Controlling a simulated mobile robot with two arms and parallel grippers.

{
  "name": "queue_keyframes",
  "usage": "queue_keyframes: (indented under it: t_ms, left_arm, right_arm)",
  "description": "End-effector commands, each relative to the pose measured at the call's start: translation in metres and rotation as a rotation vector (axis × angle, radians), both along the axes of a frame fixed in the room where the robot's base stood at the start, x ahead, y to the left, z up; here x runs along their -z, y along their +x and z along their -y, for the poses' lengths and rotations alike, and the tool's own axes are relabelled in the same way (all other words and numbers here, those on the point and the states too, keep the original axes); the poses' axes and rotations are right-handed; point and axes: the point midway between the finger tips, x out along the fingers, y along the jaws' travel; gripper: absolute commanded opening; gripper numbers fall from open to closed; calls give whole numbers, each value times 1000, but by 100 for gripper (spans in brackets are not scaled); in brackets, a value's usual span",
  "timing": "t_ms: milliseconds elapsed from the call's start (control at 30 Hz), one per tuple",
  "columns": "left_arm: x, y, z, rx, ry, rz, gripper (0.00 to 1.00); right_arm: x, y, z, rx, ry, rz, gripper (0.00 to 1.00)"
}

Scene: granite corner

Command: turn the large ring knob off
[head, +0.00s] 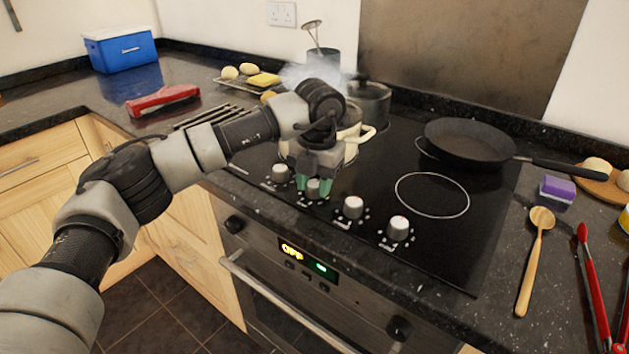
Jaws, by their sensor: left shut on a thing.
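Several pale, round knobs stand in a row along the front of the black hob (455,245). My left gripper (314,184) points down at the second knob from the left (314,189), its green-tipped fingers shut on either side of it. The other knobs are the leftmost one (280,172), the third one (353,207) and the rightmost one (399,229). I cannot tell from their marks which one serves the large ring. A bare white-outlined ring (432,195) shows at the front right. My right gripper is out of view.
A cream pot (357,137) stands close behind my left gripper, with steam rising behind the arm. A dark lidded pot (370,102) and a frying pan (468,142) stand farther back. A wooden spoon (536,260) and red-handled tongs (592,285) lie at the right.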

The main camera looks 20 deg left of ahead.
Motion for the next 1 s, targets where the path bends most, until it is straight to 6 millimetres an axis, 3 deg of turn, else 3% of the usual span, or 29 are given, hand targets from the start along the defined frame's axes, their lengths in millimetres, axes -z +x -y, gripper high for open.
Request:
queue_keyframes:
  t_ms: [400,433,567,867,1000]
  left_arm:
    - [-2,1,-1,-10,0,5,13]
    - [-2,1,-1,-10,0,5,41]
    - [-1,1,0,-9,1,4,61]
    - [-2,0,0,-7,0,2,62]
    - [-16,1,1,-7,0,4,62]
  right_arm:
    - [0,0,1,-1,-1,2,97]
    - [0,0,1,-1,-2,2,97]
    - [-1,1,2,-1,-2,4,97]
    - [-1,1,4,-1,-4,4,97]
    - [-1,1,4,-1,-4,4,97]
